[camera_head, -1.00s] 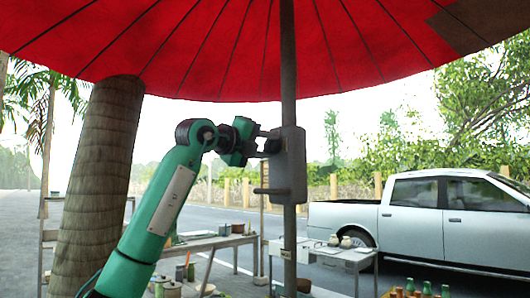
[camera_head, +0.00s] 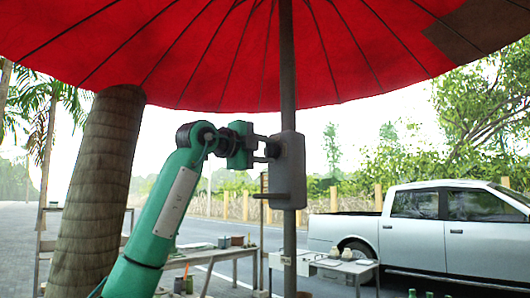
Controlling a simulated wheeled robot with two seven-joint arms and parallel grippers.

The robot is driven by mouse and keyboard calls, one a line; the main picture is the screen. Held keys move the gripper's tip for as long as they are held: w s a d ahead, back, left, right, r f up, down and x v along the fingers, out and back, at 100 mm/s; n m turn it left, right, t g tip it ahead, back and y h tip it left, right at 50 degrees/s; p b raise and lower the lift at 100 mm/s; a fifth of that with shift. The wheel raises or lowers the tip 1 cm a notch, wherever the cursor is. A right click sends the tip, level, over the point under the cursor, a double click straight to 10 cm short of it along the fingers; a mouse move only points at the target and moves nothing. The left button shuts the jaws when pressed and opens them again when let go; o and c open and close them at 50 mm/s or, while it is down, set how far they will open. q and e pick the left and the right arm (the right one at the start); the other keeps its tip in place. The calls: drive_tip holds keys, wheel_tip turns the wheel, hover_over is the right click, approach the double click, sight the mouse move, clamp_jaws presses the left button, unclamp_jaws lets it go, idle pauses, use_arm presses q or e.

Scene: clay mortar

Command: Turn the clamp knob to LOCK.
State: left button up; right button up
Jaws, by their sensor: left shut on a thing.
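A grey clamp box (camera_head: 288,178) is fixed on the upright pole of the red parasol. Its knob (camera_head: 272,150) is on the box's upper left side, mostly hidden by my fingers. My left gripper (camera_head: 268,147) reaches in from the left, with one finger above the other, and is shut on the knob. I cannot read any LOCK mark or the knob's setting. A short lever (camera_head: 268,196) sticks out to the left from the box's lower part. My right gripper is not in view.
The parasol pole (camera_head: 288,80) rises to the red canopy (camera_head: 220,50) overhead. A thick palm trunk (camera_head: 100,190) stands left of my arm. Low tables with pots (camera_head: 225,252) stand behind the pole. A white pickup (camera_head: 430,232) is parked at the right.

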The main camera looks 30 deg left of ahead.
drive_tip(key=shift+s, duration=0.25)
use_arm(q)
drive_tip(key=o, duration=1)
drive_tip(key=shift+a, duration=0.1)
drive_tip(key=shift+s, duration=0.1)
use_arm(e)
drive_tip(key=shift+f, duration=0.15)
use_arm(q)
drive_tip(key=shift+s+a, duration=0.15)
drive_tip(key=shift+s, duration=0.15)
drive_tip(key=b+v, duration=0.3)
drive_tip(key=v, duration=1)
drive_tip(key=shift+b, duration=0.3)
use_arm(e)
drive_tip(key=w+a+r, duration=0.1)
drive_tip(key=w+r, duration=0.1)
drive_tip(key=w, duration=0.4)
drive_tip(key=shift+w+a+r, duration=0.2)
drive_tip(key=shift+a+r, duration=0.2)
